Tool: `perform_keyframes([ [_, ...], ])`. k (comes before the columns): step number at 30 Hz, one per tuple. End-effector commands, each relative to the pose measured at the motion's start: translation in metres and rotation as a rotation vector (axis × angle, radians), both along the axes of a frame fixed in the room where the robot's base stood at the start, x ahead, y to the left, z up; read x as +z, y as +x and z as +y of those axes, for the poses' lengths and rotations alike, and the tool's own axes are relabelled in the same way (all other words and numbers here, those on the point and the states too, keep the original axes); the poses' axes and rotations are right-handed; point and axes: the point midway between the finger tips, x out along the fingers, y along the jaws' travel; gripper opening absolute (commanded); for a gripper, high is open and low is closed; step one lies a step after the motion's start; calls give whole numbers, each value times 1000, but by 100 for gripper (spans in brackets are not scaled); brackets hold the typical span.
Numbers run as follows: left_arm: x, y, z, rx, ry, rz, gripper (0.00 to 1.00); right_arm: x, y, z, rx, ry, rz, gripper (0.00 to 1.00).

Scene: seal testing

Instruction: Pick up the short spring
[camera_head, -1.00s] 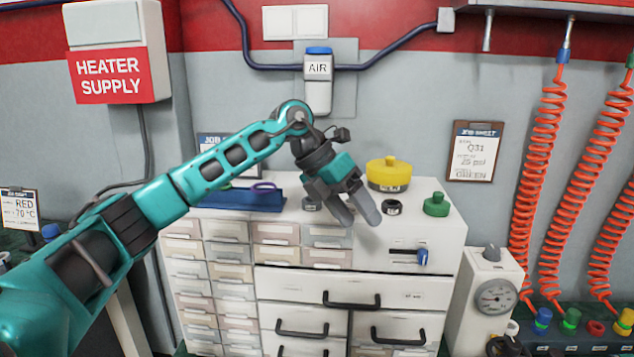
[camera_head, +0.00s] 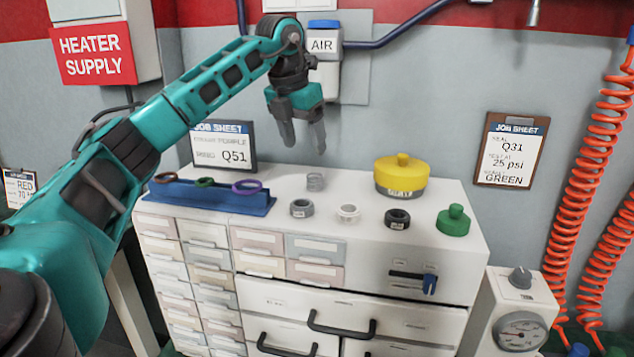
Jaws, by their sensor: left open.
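A small grey coil that looks like the short spring (camera_head: 316,182) stands on the top of the white drawer cabinet (camera_head: 270,203), toward the back. My left gripper (camera_head: 304,142) is open and empty, pointing down above the cabinet's rear, above and slightly left of the coil and apart from it. In front of the coil are a grey ring (camera_head: 301,208), a small white ring-like part (camera_head: 348,213) and a black ring (camera_head: 397,218). I cannot tell whether the white part is also a spring. My right gripper is not in view.
A blue rack (camera_head: 210,197) with coloured rings stands at the left of the top. A yellow lidded pot (camera_head: 401,175) and a green knobbed piece (camera_head: 453,220) stand at the right. A job sheet stand (camera_head: 224,146) is behind the rack, with the wall behind it.

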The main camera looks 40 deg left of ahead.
Motion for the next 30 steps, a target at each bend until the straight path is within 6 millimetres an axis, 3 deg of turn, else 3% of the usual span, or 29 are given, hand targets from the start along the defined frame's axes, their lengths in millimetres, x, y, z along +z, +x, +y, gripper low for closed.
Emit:
perform_keyframes([
  [3,-19,5,0,0,0,3,66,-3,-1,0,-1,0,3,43],
  [10,-35,10,-1,-1,-1,1,66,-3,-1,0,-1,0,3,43],
  [18,-73,18,-6,0,-1,2,66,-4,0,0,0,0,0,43],
  [28,-79,20,-6,-2,-1,-1,66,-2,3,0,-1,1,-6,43],
  [30,-79,20,-6,-2,-1,-1,59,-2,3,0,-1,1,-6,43],
])
